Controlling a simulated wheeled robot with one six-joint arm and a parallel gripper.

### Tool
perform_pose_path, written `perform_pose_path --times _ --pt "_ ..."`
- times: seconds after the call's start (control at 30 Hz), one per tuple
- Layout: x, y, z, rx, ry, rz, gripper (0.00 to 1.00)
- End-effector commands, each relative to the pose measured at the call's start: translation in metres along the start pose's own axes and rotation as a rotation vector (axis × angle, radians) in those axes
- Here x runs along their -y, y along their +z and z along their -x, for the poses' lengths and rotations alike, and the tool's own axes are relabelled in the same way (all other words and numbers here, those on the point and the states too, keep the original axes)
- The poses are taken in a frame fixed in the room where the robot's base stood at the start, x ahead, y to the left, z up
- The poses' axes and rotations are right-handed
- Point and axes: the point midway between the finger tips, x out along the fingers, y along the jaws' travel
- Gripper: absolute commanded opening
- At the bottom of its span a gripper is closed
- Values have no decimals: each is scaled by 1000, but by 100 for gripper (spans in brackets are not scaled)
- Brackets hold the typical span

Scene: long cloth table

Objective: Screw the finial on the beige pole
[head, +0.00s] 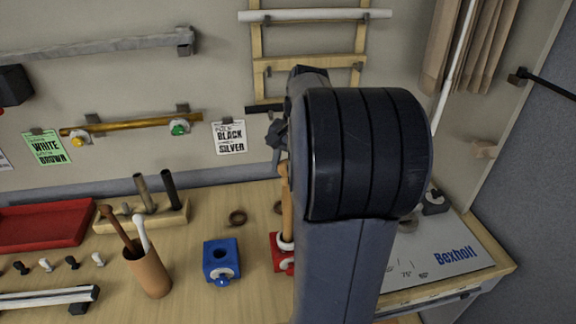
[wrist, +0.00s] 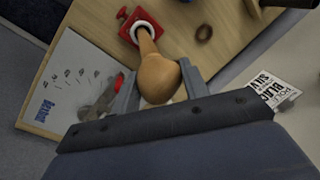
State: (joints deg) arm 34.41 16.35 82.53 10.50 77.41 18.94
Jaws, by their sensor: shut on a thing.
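A tan, wood-coloured pole (wrist: 147,43) stands in a red clamp block (wrist: 124,20) with a white collar. In the head view the pole (head: 287,215) and the red block (head: 276,255) show just left of my arm. A rounded tan finial (wrist: 158,80) sits at the pole's top end, in line with it. My gripper (wrist: 160,86) is shut on the finial, one finger on each side. I cannot tell whether the finial's thread is engaged. In the head view my arm hides the finial and most of my gripper.
A blue clamp block (head: 221,263) stands left of the red one. A brown cup (head: 150,275) holds rods, and a wooden rack (head: 120,219) holds short dark poles. A red tray (head: 45,228) lies far left. A white printed sheet (head: 440,247) lies right. A loose ring (head: 237,217) lies behind.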

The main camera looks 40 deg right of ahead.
Motion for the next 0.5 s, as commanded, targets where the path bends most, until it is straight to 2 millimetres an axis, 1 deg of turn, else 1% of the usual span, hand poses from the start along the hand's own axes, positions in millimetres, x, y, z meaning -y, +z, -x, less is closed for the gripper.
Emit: perform_pose_path --times 0.5 --pt "1 0 0 -102 -2 -513 23"
